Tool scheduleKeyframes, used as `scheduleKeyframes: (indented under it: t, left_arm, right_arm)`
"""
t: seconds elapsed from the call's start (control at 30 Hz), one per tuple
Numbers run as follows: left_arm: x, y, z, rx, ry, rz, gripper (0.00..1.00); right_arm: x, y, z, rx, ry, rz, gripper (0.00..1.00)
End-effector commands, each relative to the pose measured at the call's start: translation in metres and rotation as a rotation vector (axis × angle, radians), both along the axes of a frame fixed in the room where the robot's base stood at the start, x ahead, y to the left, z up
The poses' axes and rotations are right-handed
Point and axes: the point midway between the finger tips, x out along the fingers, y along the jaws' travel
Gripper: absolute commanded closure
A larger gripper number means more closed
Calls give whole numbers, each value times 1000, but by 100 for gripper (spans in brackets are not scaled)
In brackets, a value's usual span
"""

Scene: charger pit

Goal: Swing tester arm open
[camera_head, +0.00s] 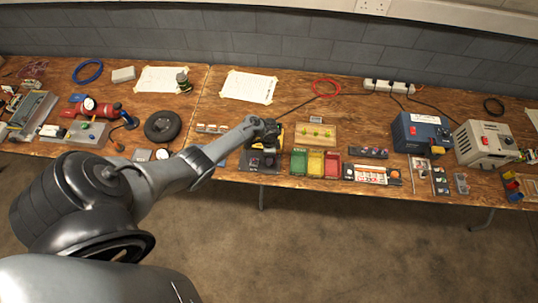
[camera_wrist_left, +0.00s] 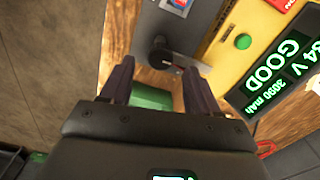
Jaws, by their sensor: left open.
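My left gripper (camera_head: 264,131) reaches over the battery tester on the far bench, and its fingers show open in the left wrist view (camera_wrist_left: 158,72). A black knob-like end of the tester arm (camera_wrist_left: 160,56) lies between or just beyond the fingertips; contact cannot be told. The tester has a yellow body (camera_wrist_left: 232,20) with a green button (camera_wrist_left: 243,41) and a lit display (camera_wrist_left: 283,72) reading "GOOD" and "3090 mAh". A grey plate (camera_wrist_left: 180,32) lies beside the yellow body. In the head view, my gripper hides much of the tester. My right gripper is not in view.
Green, yellow and red bins (camera_head: 315,163) stand right of the tester. A wooden board (camera_head: 316,134) with yellow-green pieces is behind them. A blue unit (camera_head: 422,132) and a beige unit (camera_head: 484,144) stand farther right.

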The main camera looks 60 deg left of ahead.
Motion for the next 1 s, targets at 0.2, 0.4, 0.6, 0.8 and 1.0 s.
scheduleKeyframes:
  t: [0.2,0.4,0.6,0.8,1.0]
  left_arm:
    - [1,0,42,-1,-3,0,39]
    - [0,0,66,-1,-2,0,39]
    - [0,0,75,0,0,0,39]
    - [0,0,76,0,0,1,39]
    - [0,0,76,0,0,0,39]
  right_arm:
    - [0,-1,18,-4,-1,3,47]
    - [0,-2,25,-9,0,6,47]
    - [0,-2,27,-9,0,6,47]
    - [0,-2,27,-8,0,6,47]
    - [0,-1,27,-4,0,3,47]
